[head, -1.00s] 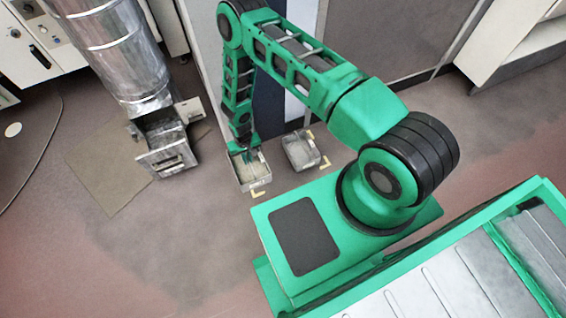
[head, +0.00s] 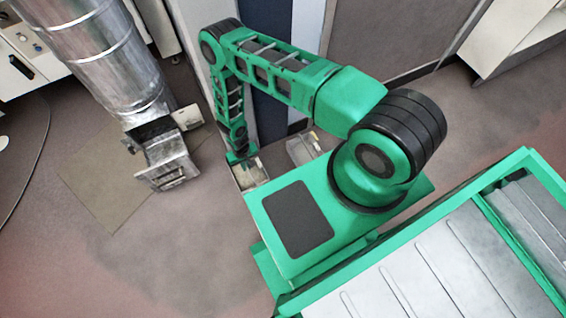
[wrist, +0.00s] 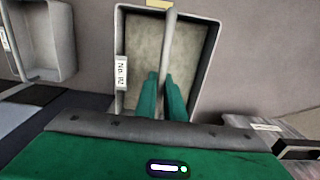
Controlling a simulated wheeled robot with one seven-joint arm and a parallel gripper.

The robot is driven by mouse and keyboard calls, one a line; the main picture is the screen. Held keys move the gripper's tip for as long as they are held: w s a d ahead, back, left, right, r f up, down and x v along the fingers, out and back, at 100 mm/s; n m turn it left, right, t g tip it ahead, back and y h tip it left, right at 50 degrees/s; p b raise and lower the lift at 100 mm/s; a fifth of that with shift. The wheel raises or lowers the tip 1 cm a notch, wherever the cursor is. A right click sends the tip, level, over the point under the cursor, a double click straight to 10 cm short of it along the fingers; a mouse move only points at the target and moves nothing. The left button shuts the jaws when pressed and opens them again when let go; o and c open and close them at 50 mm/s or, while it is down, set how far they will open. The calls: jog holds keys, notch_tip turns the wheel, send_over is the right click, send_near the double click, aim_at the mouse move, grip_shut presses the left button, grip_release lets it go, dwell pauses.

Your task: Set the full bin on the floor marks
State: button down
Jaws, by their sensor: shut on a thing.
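The full bin (wrist: 205,58), a grey open tray with a pale beige fill, a small label and a bar across its middle, lies under my gripper (wrist: 161,76) in the wrist view. My gripper's green fingers are shut on that bar. In the head view the bin (head: 239,178) is below my gripper (head: 241,160), partly hidden by it and by my base. A yellow floor mark (wrist: 158,3) shows at the bin's far edge. I cannot tell whether the bin touches the floor.
A second grey bin (head: 301,149) stands close to the right; in the wrist view it (wrist: 50,45) is at left and looks empty. A metal duct (head: 95,50) with a drawer-like box (head: 168,165) stands left, by a brown mat (head: 110,190). A wall panel rises behind.

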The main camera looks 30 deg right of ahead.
jog(key=shift+w+d+f, duration=0.1)
jog(key=shift+w+d, duration=0.1)
jog(key=s+d+f, duration=0.1)
jog(key=d+f, duration=1)
jog(key=shift+s, duration=0.1)
jog(key=c, duration=1.8)
grip_release()
jog(key=shift+c, duration=0.2)
jog(key=shift+r, duration=0.15)
notch_tip(320, 180, up, 12)
